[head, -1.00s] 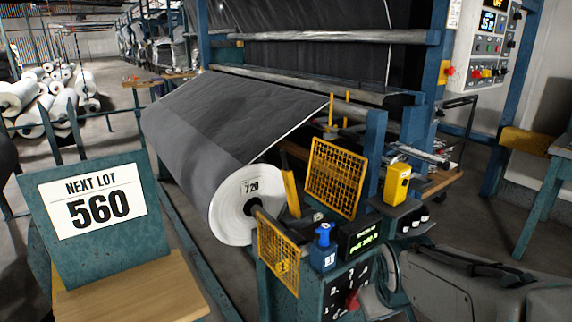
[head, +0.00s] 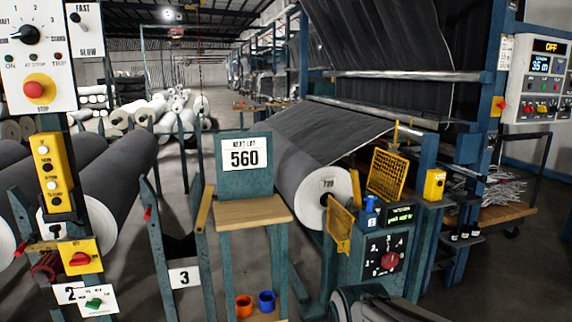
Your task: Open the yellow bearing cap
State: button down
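A yellow upright piece (head: 355,188) stands close beside the white end of the grey roll (head: 318,196), which is labelled 720. It may be the bearing cap; it is too small to tell whether it is open or shut. Another yellow bar (head: 204,209) leans on the blue-green stand marked 3 (head: 184,277), and I cannot tell if it is a cap. My gripper is not in view; only a grey part of my own body shows at the bottom right.
A blue-green stand with a wooden shelf (head: 252,212) and a 560 sign is in the middle. Yellow mesh guards (head: 387,175) and a control box (head: 388,262) stand at the roll's right. More grey rolls (head: 123,180) and a yellow button box (head: 50,172) are at left.

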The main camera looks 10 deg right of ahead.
aim_at(353, 172)
jog(key=z, duration=0.8)
jog(key=i, duration=1.65)
jog(key=u, duration=0.45)
